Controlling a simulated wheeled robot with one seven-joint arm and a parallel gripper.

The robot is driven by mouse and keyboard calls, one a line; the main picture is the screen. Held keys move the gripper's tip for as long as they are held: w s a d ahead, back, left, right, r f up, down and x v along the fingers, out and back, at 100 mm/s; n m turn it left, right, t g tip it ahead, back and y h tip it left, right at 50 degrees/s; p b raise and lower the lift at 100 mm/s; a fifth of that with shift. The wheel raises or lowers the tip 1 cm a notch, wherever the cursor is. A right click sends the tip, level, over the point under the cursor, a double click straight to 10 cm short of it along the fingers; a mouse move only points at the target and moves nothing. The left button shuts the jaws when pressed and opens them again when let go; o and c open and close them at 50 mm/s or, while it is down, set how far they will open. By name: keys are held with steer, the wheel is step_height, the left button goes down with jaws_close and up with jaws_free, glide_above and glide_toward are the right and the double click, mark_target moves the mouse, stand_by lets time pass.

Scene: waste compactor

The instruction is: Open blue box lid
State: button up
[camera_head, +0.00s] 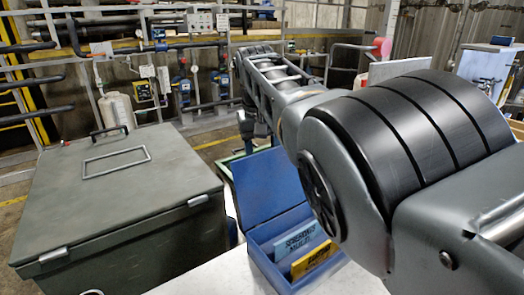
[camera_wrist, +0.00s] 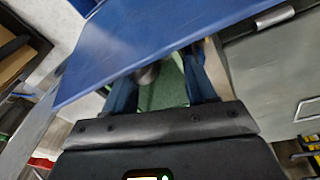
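The blue box (camera_head: 262,258) sits on a white surface in the head view. Its blue lid (camera_head: 270,184) stands raised at the back, tilted up and apart from the box's front rim. Inside are a blue labelled item (camera_head: 300,240) and a yellow labelled item (camera_head: 313,260). In the wrist view the lid (camera_wrist: 150,38) crosses the upper part of the picture as a broad blue panel. My gripper (camera_wrist: 161,84) has its two dark blue fingers spread apart with nothing held between them. The fingertips are hidden behind the lid, and I cannot tell if they touch it.
A white tank (camera_head: 117,115) and pipes stand behind. My arm covers the right of the head view.

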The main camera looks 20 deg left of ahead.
steer(key=shift+r, duration=0.25)
step_height(320, 180, up, 7)
steer(key=s, duration=0.1)
steer(key=shift+s+r, duration=0.15)
steer(key=shift+r, duration=0.05)
stand_by(0.4)
